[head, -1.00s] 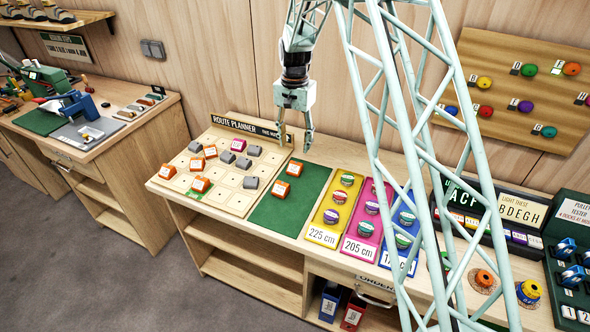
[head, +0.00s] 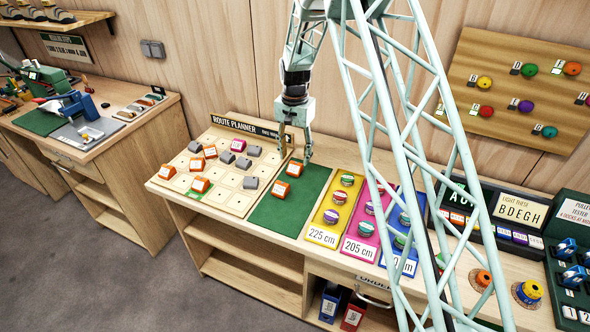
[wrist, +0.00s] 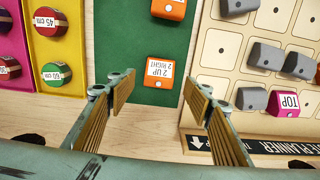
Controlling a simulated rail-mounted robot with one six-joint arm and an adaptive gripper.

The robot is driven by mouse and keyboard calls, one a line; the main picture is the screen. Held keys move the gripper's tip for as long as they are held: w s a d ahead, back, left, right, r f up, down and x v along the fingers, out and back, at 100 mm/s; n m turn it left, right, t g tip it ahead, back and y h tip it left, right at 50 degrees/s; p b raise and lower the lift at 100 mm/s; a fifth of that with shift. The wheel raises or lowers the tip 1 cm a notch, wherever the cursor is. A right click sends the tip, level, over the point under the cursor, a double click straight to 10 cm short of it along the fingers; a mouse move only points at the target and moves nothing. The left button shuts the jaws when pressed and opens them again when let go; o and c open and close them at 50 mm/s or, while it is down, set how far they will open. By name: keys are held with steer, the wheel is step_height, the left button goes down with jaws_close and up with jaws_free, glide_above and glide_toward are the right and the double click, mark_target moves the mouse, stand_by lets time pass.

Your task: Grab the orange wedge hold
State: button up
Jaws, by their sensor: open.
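Two orange wedge holds lie on the green mat (head: 268,218). The farther orange wedge (head: 294,168) sits just below my gripper (head: 295,158); the nearer one (head: 281,189) lies toward the mat's middle. In the wrist view the farther wedge (wrist: 160,72), labelled "2 UP 2 RIGHT", sits just beyond the gap between the fingertips (wrist: 159,90). The other wedge (wrist: 169,8) is at the top edge, partly cut off. My gripper is open and empty, pointing down above the mat's far end.
The route planner board (head: 238,203) left of the mat holds more orange wedges, grey holds and a pink one. The yellow tray (head: 322,233) and the pink tray (head: 355,248) with round holds lie right of the mat. The wall stands close behind.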

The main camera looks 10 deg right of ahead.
mark_target(295, 165)
steer(key=shift+f, duration=2.55)
steer(key=shift+c, duration=0.7)
steer(key=c, duration=0.8)
